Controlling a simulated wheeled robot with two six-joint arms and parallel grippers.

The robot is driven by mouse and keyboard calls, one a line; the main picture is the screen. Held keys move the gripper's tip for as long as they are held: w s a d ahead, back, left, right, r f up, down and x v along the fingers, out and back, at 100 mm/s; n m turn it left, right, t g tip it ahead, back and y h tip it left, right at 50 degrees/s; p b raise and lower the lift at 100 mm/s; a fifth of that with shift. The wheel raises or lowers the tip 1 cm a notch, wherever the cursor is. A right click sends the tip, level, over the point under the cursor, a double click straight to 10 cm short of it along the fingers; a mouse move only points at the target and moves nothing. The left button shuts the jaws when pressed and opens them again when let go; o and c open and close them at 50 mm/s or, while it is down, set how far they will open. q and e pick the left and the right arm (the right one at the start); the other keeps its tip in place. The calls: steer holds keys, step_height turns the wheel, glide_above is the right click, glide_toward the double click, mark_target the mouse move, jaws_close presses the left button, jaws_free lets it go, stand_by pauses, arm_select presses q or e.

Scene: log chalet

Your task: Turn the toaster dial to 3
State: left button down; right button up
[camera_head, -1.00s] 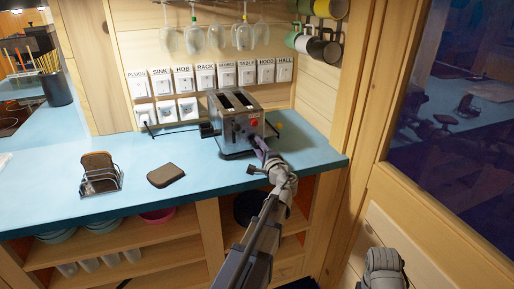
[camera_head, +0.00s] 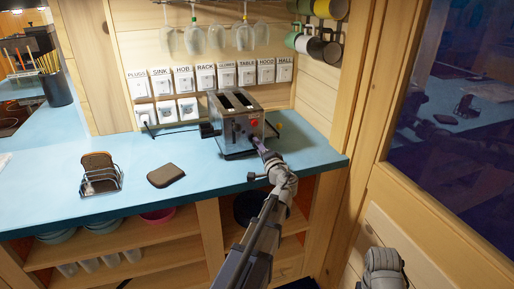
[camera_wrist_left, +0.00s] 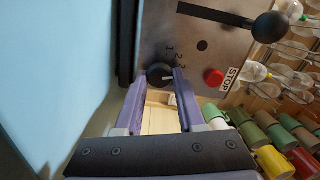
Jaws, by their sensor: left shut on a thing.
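The metal toaster (camera_head: 236,122) stands on the blue counter by the wall, with two empty-looking slots on top and a red button on its front. In the left wrist view its front panel (camera_wrist_left: 215,60) fills the upper middle. The round black dial (camera_wrist_left: 159,75) has a pale mark pointing roughly right, near the printed 3; the numbers 1, 2 and 3 curve around it. My left gripper (camera_wrist_left: 160,82) is shut on the dial, one purple finger on each side. It also shows in the head view (camera_head: 263,148). My right gripper is out of view.
The red STOP button (camera_wrist_left: 213,77) and black lever (camera_wrist_left: 270,27) are right of the dial. A toast rack (camera_head: 100,181) with bread and a loose slice (camera_head: 166,175) lie left. Labelled switches (camera_head: 205,76) line the wall; glasses and mugs (camera_head: 318,46) hang above.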

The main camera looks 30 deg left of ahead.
arm_select(q)
steer(key=shift+d, duration=0.1)
steer(key=c, duration=0.5)
jaws_free()
steer(key=shift+v, duration=3.85)
